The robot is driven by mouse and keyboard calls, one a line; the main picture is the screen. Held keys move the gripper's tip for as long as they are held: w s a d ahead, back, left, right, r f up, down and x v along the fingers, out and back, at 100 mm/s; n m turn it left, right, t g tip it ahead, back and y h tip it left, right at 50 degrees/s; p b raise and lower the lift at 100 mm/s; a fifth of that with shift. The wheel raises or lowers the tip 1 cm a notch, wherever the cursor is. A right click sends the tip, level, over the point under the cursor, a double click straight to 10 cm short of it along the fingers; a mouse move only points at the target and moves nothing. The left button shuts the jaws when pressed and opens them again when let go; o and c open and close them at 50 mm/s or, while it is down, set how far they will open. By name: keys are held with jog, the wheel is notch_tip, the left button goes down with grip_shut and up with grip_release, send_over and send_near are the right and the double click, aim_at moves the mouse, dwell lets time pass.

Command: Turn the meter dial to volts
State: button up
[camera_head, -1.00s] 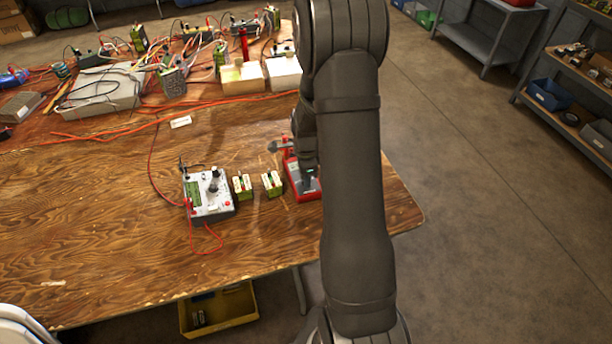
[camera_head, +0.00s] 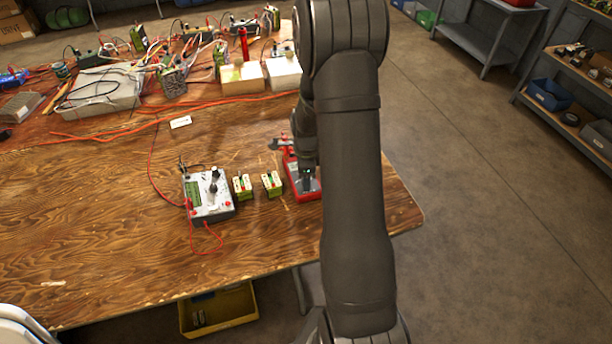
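The meter (camera_head: 208,197) is a pale grey box with a green panel on its left side, lying on the wooden table left of my arm. Its dial (camera_head: 213,188) appears as a dark upright knob on the top; its setting is too small to read. Red leads run from the meter. My gripper (camera_head: 307,172) is at a red device (camera_head: 303,187), well to the right of the meter and apart from it. My own arm hides part of the gripper and the device, and the fingers cannot be made out.
Two small green-and-white blocks (camera_head: 243,186) (camera_head: 271,184) stand between the meter and the red device. Cables, boxes and electronics crowd the table's back. A red cable (camera_head: 150,170) loops left of the meter. The table's front left (camera_head: 90,240) is clear.

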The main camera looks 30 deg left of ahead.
jog(key=shift+r, duration=0.1)
notch_tip(320, 180, up, 17)
jog(key=shift+r, duration=0.15)
dwell(0.4)
dwell(0.5)
notch_tip(320, 180, down, 18)
jog(key=shift+r, duration=0.2)
dwell(0.3)
